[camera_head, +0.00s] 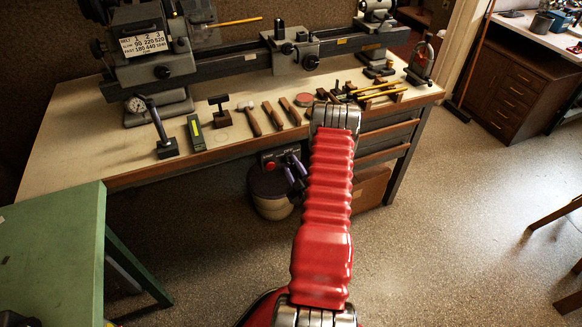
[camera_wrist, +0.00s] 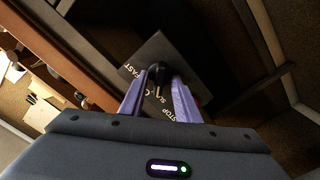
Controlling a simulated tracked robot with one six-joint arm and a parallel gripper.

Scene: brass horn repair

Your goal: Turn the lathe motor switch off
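The lathe motor switch is a dark box (camera_head: 268,156) under the bench's front edge in the head view, with a red spot on its left side. In the wrist view its grey plate (camera_wrist: 150,57) carries the words FAST and STOP, and a black knob (camera_wrist: 157,75) stands out from it. My gripper (camera_wrist: 159,79) is open, its two purple fingers either side of the knob, with gaps showing. I cannot tell whether either finger touches it. In the head view my gripper (camera_head: 292,168) is at the box's right side, partly behind my red arm.
The lathe (camera_head: 215,70) stands on the bench (camera_head: 75,135), with hammers and other hand tools along the front edge. A round bin (camera_head: 268,190) stands below the switch. A green table (camera_head: 60,235) is at the lower left. Open floor lies to the right.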

